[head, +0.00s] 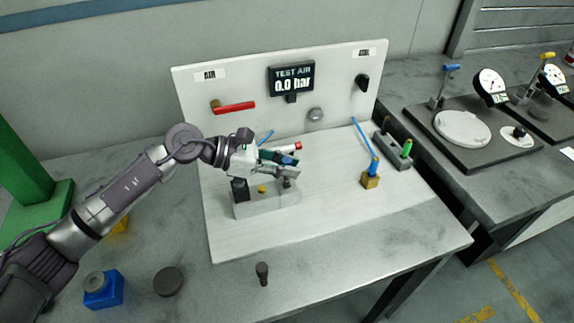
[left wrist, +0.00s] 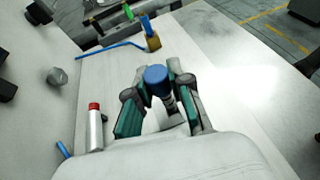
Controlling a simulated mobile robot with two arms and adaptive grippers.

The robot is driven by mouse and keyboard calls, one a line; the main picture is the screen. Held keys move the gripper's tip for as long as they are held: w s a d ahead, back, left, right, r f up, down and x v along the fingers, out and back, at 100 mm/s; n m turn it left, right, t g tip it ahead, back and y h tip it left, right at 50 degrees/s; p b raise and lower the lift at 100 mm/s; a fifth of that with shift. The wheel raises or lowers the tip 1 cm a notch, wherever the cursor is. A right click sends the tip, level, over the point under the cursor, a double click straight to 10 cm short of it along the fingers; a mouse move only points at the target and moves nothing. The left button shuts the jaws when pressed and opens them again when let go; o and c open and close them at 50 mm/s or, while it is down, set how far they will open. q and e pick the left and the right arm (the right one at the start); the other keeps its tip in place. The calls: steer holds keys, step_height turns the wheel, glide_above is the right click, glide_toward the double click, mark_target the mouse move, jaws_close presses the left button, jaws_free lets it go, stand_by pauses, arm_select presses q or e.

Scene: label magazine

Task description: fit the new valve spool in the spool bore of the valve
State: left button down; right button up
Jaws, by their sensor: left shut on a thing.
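My left gripper (head: 288,166) is shut on a blue-headed part (head: 287,160) that looks like the valve spool. In the left wrist view the spool's blue head (left wrist: 157,80) stands between the fingers (left wrist: 157,92), with a grey ribbed stem below it. The grey valve block (head: 262,205) sits on the white board, with a black part and a yellow button on top. The gripper is over its right end. The fingers hide the bore, so I cannot tell whether the spool's tip is in it. My right gripper is not in view.
A red-capped cylinder (left wrist: 95,128) stands close beside the gripper. A brass block (head: 370,181) with a blue hose and a stand (head: 393,150) with a green-topped part are to the right. A dark peg (head: 262,272) stands at the front. The board's front right is clear.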

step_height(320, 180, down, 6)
steer(key=b, duration=0.6)
stand_by(7.1)
